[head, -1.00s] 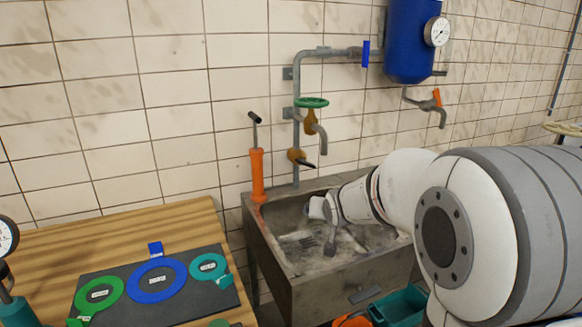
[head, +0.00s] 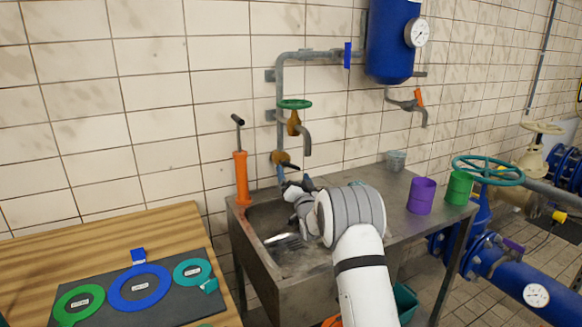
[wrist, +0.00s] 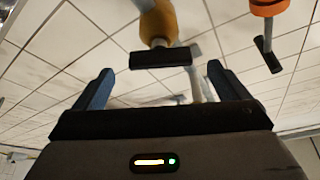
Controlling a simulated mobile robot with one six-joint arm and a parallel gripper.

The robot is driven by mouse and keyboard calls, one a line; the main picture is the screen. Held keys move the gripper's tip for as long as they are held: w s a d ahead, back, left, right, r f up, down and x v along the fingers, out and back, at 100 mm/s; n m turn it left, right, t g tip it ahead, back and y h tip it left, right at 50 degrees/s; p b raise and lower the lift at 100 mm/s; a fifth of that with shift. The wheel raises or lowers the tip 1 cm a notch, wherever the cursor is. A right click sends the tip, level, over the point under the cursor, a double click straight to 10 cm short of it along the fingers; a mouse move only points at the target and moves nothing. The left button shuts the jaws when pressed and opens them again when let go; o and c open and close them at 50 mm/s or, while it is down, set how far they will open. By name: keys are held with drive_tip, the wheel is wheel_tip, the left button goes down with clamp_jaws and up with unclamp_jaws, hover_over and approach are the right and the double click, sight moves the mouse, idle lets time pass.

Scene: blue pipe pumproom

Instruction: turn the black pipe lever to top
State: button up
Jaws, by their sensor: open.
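The black pipe lever (head: 289,166) sits on a brass valve (head: 277,157) low on the grey wall pipe, above the sink. In the head view it points right and slightly down. In the wrist view the lever (wrist: 160,58) lies crosswise below its yellow-brown valve body (wrist: 158,22), with the picture roughly upside down. My gripper (head: 293,186) is just below and in front of the lever in the head view. In the wrist view my gripper (wrist: 160,76) is open, with the lever ahead between its two blue fingers. No contact is visible.
An orange hand pump (head: 241,178) stands left of the pipe; its black handle (wrist: 268,55) shows in the wrist view. A green handwheel tap (head: 294,104) is above the lever. The metal sink (head: 262,262) lies below. Purple (head: 421,196) and green (head: 459,187) cups stand right.

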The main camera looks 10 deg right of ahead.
sight(291, 164)
drive_tip(key=shift+x, duration=2.65)
drive_tip(key=c, duration=1)
drive_tip(key=n+y+b, duration=0.1)
drive_tip(key=b, duration=0.2)
drive_tip(key=shift+f+n, duration=0.4)
drive_tip(key=n+y+b, duration=0.1)
drive_tip(key=n+b, duration=0.1)
drive_tip(key=b, duration=0.1)
drive_tip(key=shift+r+n+y+b, duration=0.1)
drive_tip(key=shift+n+y+b, duration=0.8)
drive_tip(key=shift+n, duration=0.3)
drive_tip(key=shift+r+n+y+b, duration=0.3)
drive_tip(key=shift+n+b, duration=0.1)
drive_tip(key=shift+n, duration=0.5)
